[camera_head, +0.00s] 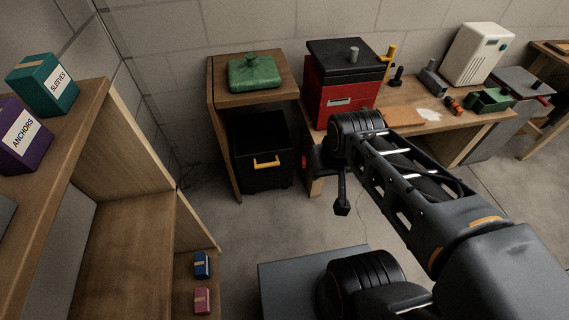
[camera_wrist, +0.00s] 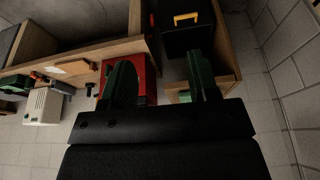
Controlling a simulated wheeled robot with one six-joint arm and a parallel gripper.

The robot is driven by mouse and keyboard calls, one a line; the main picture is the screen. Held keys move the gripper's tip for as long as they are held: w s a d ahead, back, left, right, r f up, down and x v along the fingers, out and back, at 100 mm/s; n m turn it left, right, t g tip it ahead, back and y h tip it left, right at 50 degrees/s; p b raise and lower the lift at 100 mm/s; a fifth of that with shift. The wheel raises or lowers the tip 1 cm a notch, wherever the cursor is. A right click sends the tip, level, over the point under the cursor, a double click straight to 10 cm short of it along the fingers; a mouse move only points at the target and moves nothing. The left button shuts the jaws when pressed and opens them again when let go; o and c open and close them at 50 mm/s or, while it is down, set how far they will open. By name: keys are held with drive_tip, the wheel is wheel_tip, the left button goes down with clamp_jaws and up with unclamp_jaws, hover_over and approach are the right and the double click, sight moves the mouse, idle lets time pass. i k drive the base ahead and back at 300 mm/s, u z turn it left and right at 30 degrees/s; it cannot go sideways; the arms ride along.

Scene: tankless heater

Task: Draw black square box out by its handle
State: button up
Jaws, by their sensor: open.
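The black square box (camera_head: 262,150) stands on the floor inside the open bay of a small wooden stand (camera_head: 224,149), with its top open and dark. Its yellow handle (camera_head: 266,162) is on the front face. In the wrist view the picture is turned over: the box (camera_wrist: 187,42) is at the top, right of centre, with its yellow handle (camera_wrist: 186,19) above. My gripper (camera_wrist: 161,72) is open, with two dark green fingers apart and nothing seen between them. It is apart from the handle. In the head view my arm reaches to the right of the box.
A green lidded container (camera_head: 254,73) sits on the stand. A red box with a black top (camera_head: 344,85) stands on the workbench (camera_head: 471,125) to the right, close behind my arm. A wooden shelf unit (camera_head: 122,235) is at left. Grey floor in front of the box is clear.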

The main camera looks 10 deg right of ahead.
sight(264, 148)
drive_tip(key=u, duration=0.45)
drive_tip(key=i, duration=0.9)
drive_tip(key=z, duration=0.4)
